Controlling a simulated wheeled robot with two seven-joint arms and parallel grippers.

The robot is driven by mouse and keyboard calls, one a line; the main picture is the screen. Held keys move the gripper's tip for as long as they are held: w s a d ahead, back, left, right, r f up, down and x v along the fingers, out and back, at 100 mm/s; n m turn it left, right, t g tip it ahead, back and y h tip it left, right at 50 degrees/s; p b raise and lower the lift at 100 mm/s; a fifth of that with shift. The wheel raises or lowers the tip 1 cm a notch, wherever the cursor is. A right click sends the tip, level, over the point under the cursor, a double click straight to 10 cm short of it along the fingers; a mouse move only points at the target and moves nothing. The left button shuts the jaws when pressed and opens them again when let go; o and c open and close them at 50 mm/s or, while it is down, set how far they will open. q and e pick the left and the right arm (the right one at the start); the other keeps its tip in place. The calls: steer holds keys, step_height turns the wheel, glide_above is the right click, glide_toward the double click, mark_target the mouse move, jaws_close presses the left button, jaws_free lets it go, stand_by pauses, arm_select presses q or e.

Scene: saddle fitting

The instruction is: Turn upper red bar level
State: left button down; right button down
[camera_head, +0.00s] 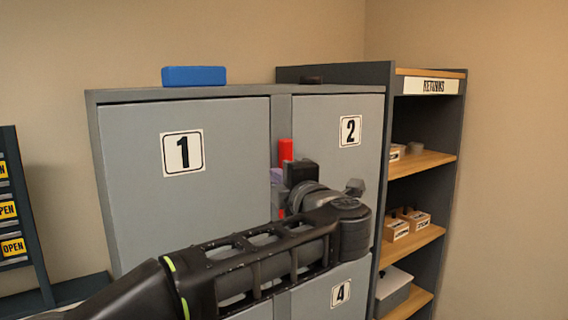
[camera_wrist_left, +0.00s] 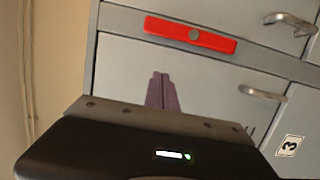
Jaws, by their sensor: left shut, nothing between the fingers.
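The upper red bar (camera_head: 286,150) stands upright on the post between doors 1 and 2. My left gripper and wrist hide its middle in the head view. In the left wrist view the bar (camera_wrist_left: 165,28) shows whole, with a grey round pivot at its middle, and runs along the post. My left gripper (camera_head: 278,177) is in front of the cabinet by the bar. In the left wrist view its purplish fingers (camera_wrist_left: 160,77) are shut together and empty, on the door 1 side of the bar, apart from it in the picture. My right gripper is out of view.
The grey cabinet (camera_head: 230,130) has a blue block (camera_head: 194,76) on top. Metal handles (camera_wrist_left: 265,92) stick out from its doors. A dark shelf unit (camera_head: 425,160) with small boxes stands at the right. A dark rack with OPEN labels (camera_head: 8,210) stands at the left.

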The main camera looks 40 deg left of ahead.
mark_target(272, 158)
arm_select(q)
steer(key=p+x, duration=0.1)
steer(key=x, duration=0.4)
steer(key=p+x, duration=0.2)
steer(key=x, duration=0.3)
steer(key=shift+a+r, duration=0.1)
steer(key=shift+r, duration=0.15)
steer(key=w+p, duration=0.1)
steer(key=w+d+p, duration=0.1)
steer(key=w, duration=0.1)
steer(key=shift+w, duration=0.1)
steer(key=shift+w+d+f, duration=0.1)
steer(key=shift+w+f, duration=0.05)
steer(key=shift+w, duration=0.1)
